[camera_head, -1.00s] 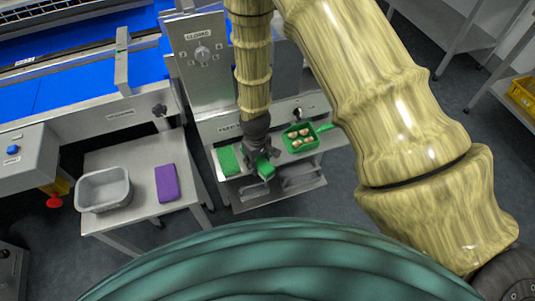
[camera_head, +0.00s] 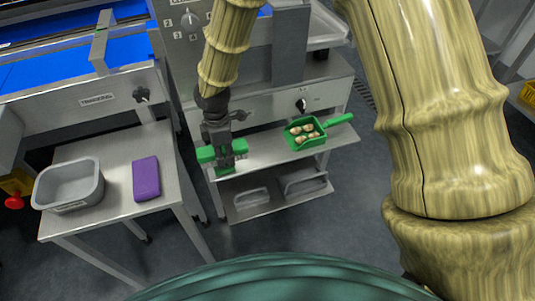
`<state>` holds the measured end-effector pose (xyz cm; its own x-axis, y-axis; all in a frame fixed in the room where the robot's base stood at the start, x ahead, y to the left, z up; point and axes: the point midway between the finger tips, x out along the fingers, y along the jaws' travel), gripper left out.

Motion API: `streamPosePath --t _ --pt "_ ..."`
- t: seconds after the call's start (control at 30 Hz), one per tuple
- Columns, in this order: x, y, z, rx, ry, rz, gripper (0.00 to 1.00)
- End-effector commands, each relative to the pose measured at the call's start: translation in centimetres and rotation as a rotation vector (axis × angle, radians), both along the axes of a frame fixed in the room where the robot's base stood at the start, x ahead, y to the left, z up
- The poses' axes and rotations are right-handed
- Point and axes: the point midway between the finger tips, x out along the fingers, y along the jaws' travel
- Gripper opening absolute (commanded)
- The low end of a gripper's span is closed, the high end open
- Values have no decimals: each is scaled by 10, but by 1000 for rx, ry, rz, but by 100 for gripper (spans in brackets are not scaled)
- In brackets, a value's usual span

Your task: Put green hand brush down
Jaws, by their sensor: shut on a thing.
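My gripper (camera_head: 226,160) points down over the left end of a steel shelf and is shut on the green hand brush (camera_head: 207,154). Green parts of the brush show on both sides of the jaws. A green pad (camera_head: 226,170) lies on the shelf just below, mostly hidden by my gripper and the brush. I cannot tell whether the brush touches the pad.
A green dustpan (camera_head: 322,139) with several brown-and-pale pieces lies on the shelf (camera_head: 262,150) to the right. A side table (camera_head: 118,205) at left holds a grey tub (camera_head: 68,205) and a purple block (camera_head: 146,179). A lower shelf has grey trays (camera_head: 303,184).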

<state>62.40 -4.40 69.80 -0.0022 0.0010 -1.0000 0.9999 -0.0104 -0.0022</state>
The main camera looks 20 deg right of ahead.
Motion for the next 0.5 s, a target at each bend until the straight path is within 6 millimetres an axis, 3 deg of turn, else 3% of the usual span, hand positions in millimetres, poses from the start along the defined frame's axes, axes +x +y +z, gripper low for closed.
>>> streamPosePath --t 0.17,0.5 --pt "4 -3 1 1 -1 44 12" --pt "21 -63 -4 1 -1 43 12"
